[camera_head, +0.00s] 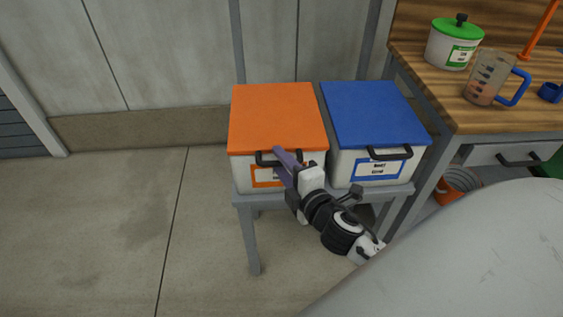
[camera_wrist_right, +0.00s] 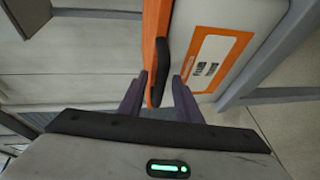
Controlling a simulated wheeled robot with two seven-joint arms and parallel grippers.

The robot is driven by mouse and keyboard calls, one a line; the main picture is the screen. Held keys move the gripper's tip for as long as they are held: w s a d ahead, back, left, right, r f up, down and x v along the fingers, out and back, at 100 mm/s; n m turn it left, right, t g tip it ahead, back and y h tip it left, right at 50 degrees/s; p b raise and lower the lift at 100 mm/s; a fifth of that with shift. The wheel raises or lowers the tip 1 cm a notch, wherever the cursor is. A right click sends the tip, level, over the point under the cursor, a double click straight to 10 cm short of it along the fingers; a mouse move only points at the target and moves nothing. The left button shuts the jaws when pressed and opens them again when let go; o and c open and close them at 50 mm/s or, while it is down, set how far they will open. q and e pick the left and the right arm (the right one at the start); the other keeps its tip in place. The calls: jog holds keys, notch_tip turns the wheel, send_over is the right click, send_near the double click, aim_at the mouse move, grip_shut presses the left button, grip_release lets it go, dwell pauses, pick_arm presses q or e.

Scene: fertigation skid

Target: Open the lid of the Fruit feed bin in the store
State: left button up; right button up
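The bin with the orange lid (camera_head: 274,112) stands on a grey stand, and its lid lies shut. Its orange-framed label (camera_head: 262,178) is partly covered by my gripper in the head view, and its words are too small to read in the wrist view (camera_wrist_right: 208,62). A black handle (camera_head: 264,158) sits on the lid's front edge. My right gripper (camera_head: 281,157) is at this handle. In the wrist view its two purple fingers (camera_wrist_right: 159,94) are apart, with the handle (camera_wrist_right: 162,72) reaching between them; I see a gap beside it. My left gripper is out of view.
A blue-lidded bin (camera_head: 374,113) stands close on the right, shut. A wooden bench (camera_head: 500,118) farther right holds a green-lidded tub (camera_head: 454,46) and a measuring jug (camera_head: 490,80). A wall is behind. The floor (camera_head: 110,230) on the left is clear.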

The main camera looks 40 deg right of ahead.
jog(key=shift+c, duration=0.4)
grip_shut()
